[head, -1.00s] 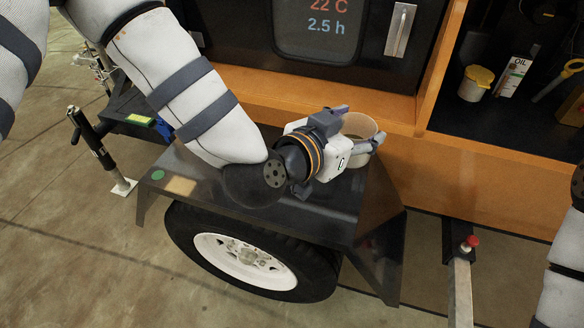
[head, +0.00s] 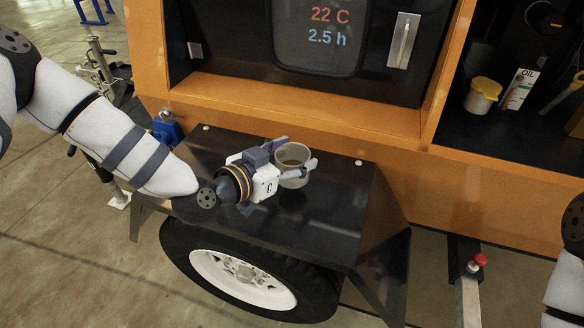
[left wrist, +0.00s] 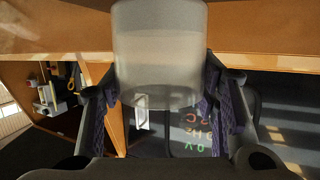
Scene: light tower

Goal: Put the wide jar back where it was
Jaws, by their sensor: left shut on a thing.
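The wide jar (head: 291,178), pale and translucent with an open top, is over the black fender (head: 330,215) above the wheel. My left gripper (head: 296,154) is shut around its sides, with one finger on each side. The jar looks upright. I cannot tell whether its base touches the fender. In the left wrist view the jar (left wrist: 160,55) fills the top middle between the two fingers. My right gripper is out of view; only part of my right arm shows at the right edge.
The orange trailer wall (head: 300,110) rises right behind the fender. A dark panel with a lit display (head: 333,28) is above. A yellow-lidded container (head: 482,95) and an oil carton (head: 517,88) stand in the right-hand compartment. The fender's right part is clear.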

